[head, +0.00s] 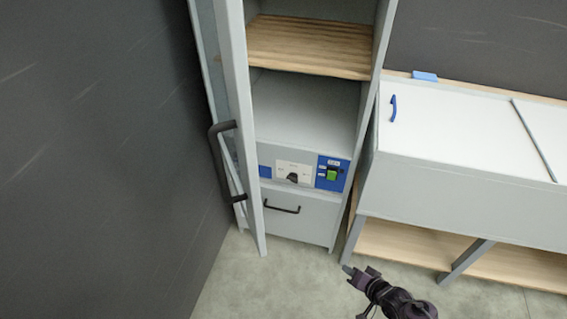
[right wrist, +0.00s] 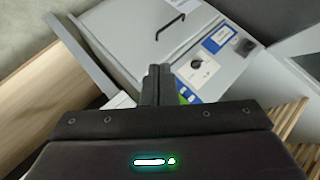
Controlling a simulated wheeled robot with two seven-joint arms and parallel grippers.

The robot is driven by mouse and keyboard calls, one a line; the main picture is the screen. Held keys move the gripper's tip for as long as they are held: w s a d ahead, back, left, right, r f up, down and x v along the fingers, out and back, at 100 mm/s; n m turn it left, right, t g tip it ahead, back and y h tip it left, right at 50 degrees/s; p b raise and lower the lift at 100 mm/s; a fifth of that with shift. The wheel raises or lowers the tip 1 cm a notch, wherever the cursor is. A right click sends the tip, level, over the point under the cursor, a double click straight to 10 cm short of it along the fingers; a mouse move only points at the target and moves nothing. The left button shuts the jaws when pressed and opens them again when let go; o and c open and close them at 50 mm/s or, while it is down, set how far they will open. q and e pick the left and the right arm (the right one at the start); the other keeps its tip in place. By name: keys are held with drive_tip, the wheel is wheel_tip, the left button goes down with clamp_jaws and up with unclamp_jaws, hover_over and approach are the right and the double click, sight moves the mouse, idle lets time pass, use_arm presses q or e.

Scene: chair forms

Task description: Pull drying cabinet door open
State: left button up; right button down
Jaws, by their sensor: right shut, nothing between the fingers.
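The drying cabinet (head: 305,110) is a tall grey unit with wooden slatted shelves. Its door (head: 238,110) stands swung open at the left, seen nearly edge-on, with a long black handle (head: 218,160) on its outer face. My right gripper (head: 347,269) is low in front of the cabinet, right of the door and apart from it. In the right wrist view its fingers (right wrist: 155,80) are together and empty, in front of the cabinet's lower front. My left gripper is not in view.
A control panel with a knob (head: 293,178) and green switch (head: 332,174) sits above a drawer (head: 300,214) with a black handle. A white-topped bench (head: 440,120) stands at right. A dark wall (head: 90,150) is at left. Floor (head: 270,285) in front is clear.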

drive_tip(key=w+a+r+m+t+y, duration=0.15)
drive_tip(key=w+r, duration=0.25)
drive_tip(key=r, duration=0.5)
drive_tip(key=w+r+t+y, duration=0.1)
drive_tip(key=w+r+y, duration=0.25)
drive_tip(key=r, duration=0.55)
drive_tip(key=s+a+r+n+g+y, duration=0.1)
drive_tip(key=s+a+r+g+y, duration=0.2)
drive_tip(key=r, duration=0.9)
drive_tip(key=s+a+r+n+g+y, duration=0.1)
drive_tip(key=s+a+r+y, duration=0.3)
drive_tip(key=r, duration=0.8)
drive_tip(key=s+a+f+p+x, duration=0.1)
drive_tip(key=p+x, duration=0.3)
drive_tip(key=x, duration=1)
drive_tip(key=shift+s+h, duration=0.4)
drive_tip(key=shift+s, duration=0.1)
drive_tip(key=shift+m, duration=0.25)
